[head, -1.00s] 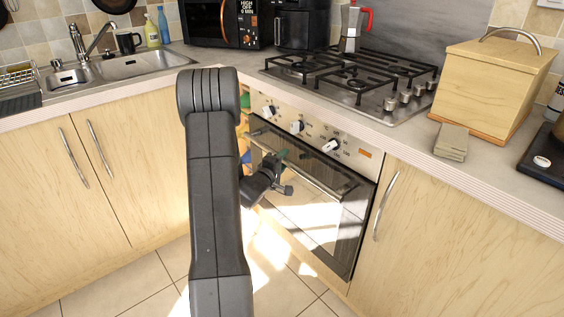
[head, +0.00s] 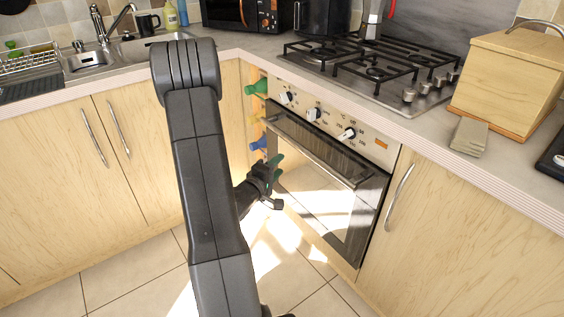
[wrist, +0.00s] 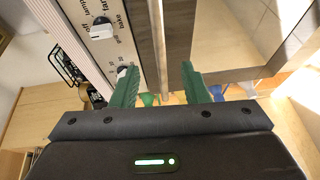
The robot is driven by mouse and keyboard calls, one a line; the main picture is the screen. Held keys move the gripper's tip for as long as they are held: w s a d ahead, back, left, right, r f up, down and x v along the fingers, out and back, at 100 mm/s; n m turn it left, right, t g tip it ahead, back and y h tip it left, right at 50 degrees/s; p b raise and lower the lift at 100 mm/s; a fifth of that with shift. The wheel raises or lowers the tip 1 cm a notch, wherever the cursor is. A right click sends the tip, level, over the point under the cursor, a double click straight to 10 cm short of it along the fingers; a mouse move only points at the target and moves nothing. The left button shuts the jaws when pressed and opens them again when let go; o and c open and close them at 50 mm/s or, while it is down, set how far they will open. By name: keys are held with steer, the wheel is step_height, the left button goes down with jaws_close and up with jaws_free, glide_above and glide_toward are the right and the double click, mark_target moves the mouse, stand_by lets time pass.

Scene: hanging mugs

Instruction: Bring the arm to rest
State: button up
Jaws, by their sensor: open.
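My arm rises through the middle of the head view, bends at the top and comes back down behind itself. My gripper (head: 276,182) shows low in front of the oven (head: 330,180), partly hidden by my arm. In the wrist view its two green fingers (wrist: 160,90) stand apart with nothing between them. The oven front and its knobs fill much of the wrist view beyond the fingers. I cannot tell the exact gap between the fingers and the oven door.
The counter holds a gas hob (head: 370,68), a wooden bread box (head: 508,85) and a sink (head: 85,62). The tiled floor (head: 120,265) is clear.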

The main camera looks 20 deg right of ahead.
mark_target(299, 147)
stand_by(0.3)
steer(key=b+x, duration=0.1)
steer(key=x, duration=1.3)
steer(key=shift+d+f+b, duration=0.1)
steer(key=shift+d+b, duration=0.05)
steer(key=shift+b, duration=0.25)
steer(key=s+a+f+b, duration=0.1)
steer(key=s+a+b, duration=0.1)
steer(key=a, duration=0.4)
steer(key=shift+s+a+f+h+b, duration=0.2)
steer(key=shift+f+h+b, duration=0.1)
steer(key=shift+b, duration=0.15)
